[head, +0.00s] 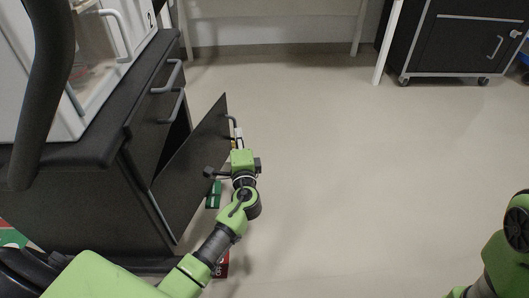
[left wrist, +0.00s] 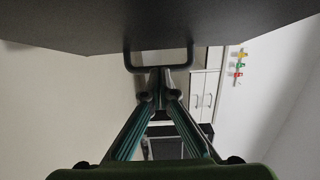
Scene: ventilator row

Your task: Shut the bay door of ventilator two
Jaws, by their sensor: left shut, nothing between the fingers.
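The bay door (head: 190,167) is a dark panel standing open on the front of a black cabinet (head: 90,185). A white unit marked 2 (head: 85,60) sits on that cabinet. The door's bar handle (head: 232,119) is near its far edge; it also shows in the left wrist view (left wrist: 190,58), below the dark door panel (left wrist: 160,22). My left gripper (head: 239,138) is shut and empty, on the outer side of the door. Its fingertips (left wrist: 160,78) are close to the handle; I cannot tell whether they touch. My right gripper is out of view.
Drawer handles (head: 170,78) stick out above the door. A green item (head: 213,194) and a red item (head: 222,264) lie low by the door and my left arm. Another black wheeled cabinet (head: 460,45) stands at the back right. The middle floor (head: 370,170) is clear.

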